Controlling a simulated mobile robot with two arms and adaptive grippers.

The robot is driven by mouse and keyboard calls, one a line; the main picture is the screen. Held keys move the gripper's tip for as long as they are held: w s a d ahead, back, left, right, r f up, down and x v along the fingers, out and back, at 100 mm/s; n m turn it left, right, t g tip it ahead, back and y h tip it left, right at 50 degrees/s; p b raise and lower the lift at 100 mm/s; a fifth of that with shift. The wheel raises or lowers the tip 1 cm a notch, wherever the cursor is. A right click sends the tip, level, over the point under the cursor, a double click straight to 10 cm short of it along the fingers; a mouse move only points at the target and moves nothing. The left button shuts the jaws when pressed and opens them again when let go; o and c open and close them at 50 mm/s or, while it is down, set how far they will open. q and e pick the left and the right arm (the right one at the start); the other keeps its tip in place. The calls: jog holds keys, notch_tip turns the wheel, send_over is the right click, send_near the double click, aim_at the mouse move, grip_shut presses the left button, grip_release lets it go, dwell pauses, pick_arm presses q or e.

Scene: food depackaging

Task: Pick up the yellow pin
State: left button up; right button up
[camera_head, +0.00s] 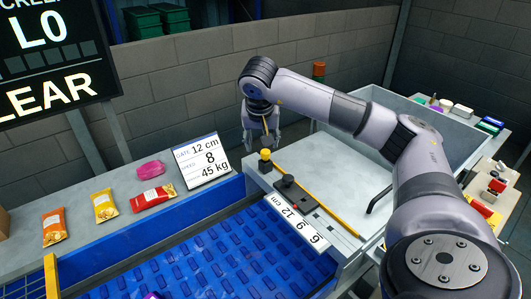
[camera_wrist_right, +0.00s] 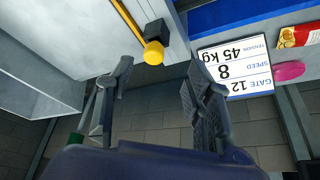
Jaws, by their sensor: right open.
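The yellow pin (camera_head: 265,155) has a round yellow head and stands on a dark block at the left end of a yellow rod, by the edge of the grey bench. In the right wrist view the pin's head (camera_wrist_right: 153,52) shows beside a black block, ahead of and between the fingers. My right gripper (camera_head: 262,142) is open and empty, just behind and above the pin in the head view; its spread fingers also show in the right wrist view (camera_wrist_right: 158,68). It appears apart from the pin. My left gripper is not in view.
A gate scale (camera_head: 292,222) marked 6, 9, 12 cm lies along the bench edge beside a blue belt (camera_head: 215,262). A white sign (camera_head: 200,163) stands left of the pin. Several snack packs, including a red one (camera_head: 153,197), lie on the left ledge. A grey bin (camera_head: 447,130) stands behind my arm.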

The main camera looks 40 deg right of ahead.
aim_at(266, 152)
jog(key=x, duration=0.2)
jog(key=shift+w+d+f, duration=0.15)
jog(key=shift+w+f, duration=0.05)
jog(key=shift+f, duration=0.15)
jog(key=shift+d+f+p, duration=0.15)
jog(key=shift+p, duration=0.3)
jog(key=p+x, duration=0.1)
jog(key=x, duration=0.1)
jog(key=p+x, duration=0.1)
jog(key=x, duration=0.1)
jog(key=shift+d+f, duration=0.1)
jog(key=shift+d, duration=0.35)
jog(key=shift+f, duration=0.25)
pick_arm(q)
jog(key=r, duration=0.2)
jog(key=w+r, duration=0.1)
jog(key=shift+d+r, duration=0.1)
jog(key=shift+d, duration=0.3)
pick_arm(e)
jog(key=shift+c, duration=0.6)
jog(key=shift+c, duration=0.6)
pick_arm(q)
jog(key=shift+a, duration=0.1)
pick_arm(e)
grip_shut()
